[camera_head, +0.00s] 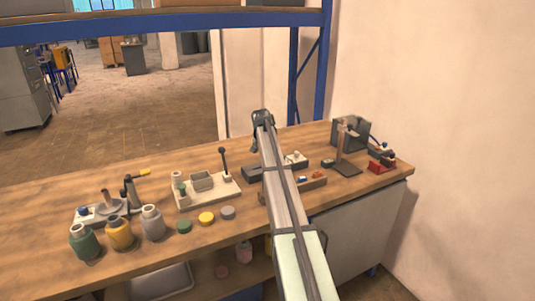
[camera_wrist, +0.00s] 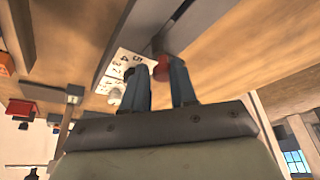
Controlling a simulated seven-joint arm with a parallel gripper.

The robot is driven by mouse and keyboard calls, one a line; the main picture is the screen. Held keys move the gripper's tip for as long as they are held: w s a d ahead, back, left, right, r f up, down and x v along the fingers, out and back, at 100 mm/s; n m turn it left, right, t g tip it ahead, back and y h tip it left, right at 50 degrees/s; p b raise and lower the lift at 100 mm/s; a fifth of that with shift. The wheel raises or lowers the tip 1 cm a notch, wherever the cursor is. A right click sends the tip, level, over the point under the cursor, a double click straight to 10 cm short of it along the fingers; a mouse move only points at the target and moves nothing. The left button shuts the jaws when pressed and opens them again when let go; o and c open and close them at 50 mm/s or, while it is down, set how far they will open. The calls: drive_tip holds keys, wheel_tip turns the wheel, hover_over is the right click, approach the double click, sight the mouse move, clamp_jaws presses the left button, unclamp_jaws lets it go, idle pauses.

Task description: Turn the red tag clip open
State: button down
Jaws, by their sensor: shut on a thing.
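In the wrist view a small red piece (camera_wrist: 161,69), which I take to be the red tag clip, shows at the tips of my gripper (camera_wrist: 154,72). The two blue-grey fingers are close about it, and its far side is hidden. A white plate with black numbers (camera_wrist: 123,66) lies just beside it, against a long grey body (camera_wrist: 150,36). In the head view my arm reaches over the middle of the bench, and my gripper (camera_head: 255,145) hangs by a dark box (camera_head: 262,173). The clip cannot be made out there, nor whether it is turned.
Bottles (camera_head: 119,232) and round lids (camera_head: 206,217) stand on the left of the wooden bench (camera_head: 60,204). A tray with a lever (camera_head: 208,190) stands left of my arm. A stand (camera_head: 346,150) and a red device (camera_head: 381,166) are at the right.

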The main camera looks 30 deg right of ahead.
idle(0.3)
drive_tip(key=c, duration=0.9)
unclamp_jaws()
drive_tip(key=v, duration=1.3)
drive_tip(key=shift+r, duration=0.4)
drive_tip(key=shift+a, duration=0.2)
